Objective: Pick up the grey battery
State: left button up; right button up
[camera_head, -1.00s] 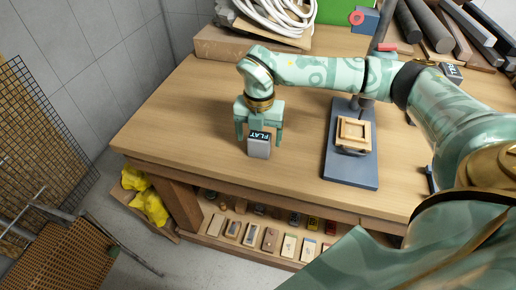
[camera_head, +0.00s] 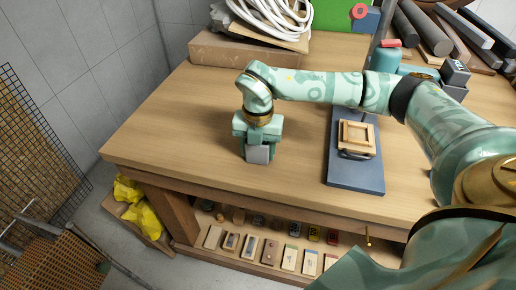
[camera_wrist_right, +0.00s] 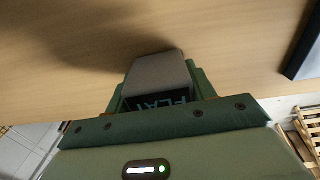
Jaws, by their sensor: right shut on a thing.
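The grey battery (camera_head: 258,155) is at the front left part of the wooden workbench, below my right gripper. It is a small grey block with a dark label. My right gripper (camera_head: 258,148) points down over it and is shut on it, with its fingers on either side. In the right wrist view the battery (camera_wrist_right: 158,75) sits between the fingers, and part of its "FLAT" label shows near the palm. I cannot tell whether its bottom touches the bench top. My left gripper is not in view.
A dark blue drill-press base (camera_head: 356,172) with a wooden frame (camera_head: 356,136) stands to the right. A coiled white hose (camera_head: 268,22) lies at the back. Another block with a dark label (camera_head: 456,68) is at the back right. The bench top (camera_head: 180,120) left of the gripper is clear.

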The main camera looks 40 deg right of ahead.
jog(key=shift+r, duration=0.65)
jog(key=s+a+r+p, duration=0.2)
jog(key=s+r+p, duration=0.6)
jog(key=s+r, duration=0.5)
notch_tip(320, 180, up, 5)
jog(key=shift+s+a+f, duration=0.15)
jog(key=shift+s+a, duration=0.2)
jog(key=shift+a, duration=0.05)
notch_tip(320, 180, down, 6)
jog(key=b, duration=0.4)
